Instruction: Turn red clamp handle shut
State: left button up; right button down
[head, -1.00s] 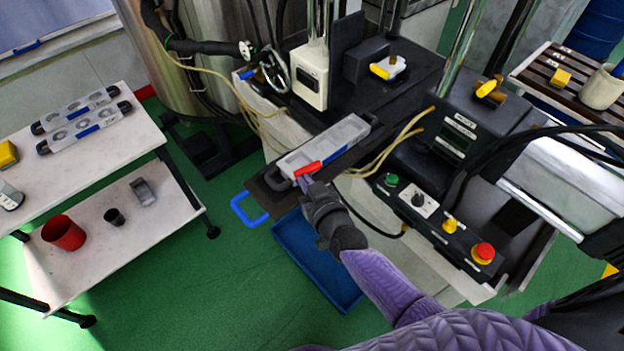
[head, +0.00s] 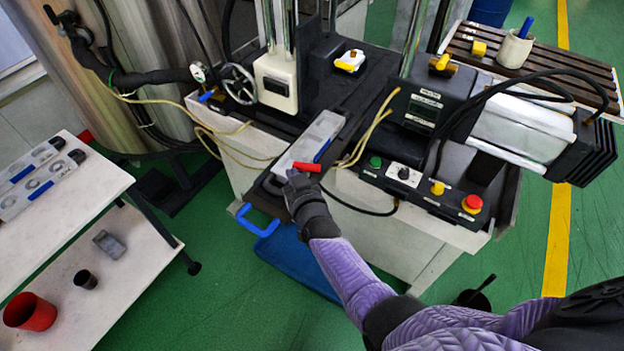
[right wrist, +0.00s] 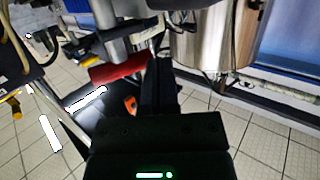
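The red clamp handle (head: 307,167) lies across the near end of the long grey mould (head: 306,146) on the press. The handle's right end points right and slightly down in the head view. My right gripper (head: 293,177) is at the handle's left end. In the right wrist view the red handle (right wrist: 117,73) runs left from beside the dark gripper fingers (right wrist: 160,82). The fingers look together, with the handle beside them rather than between them. Whether they touch it is hard to tell. My left gripper is not in view.
A blue loop handle (head: 257,222) sticks out at the press's front, above a blue tray (head: 295,262). The control box with a red stop button (head: 472,203) is right of my arm. A white two-level cart (head: 130,255) stands left, with green floor between.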

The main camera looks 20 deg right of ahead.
jog(key=shift+w+a, duration=0.15)
jog(key=shift+w, duration=0.25)
jog(key=shift+w+b, duration=0.1)
jog(key=shift+b, duration=0.2)
jog(key=shift+w, duration=0.3)
jog(key=shift+a, duration=0.1)
dwell(0.3)
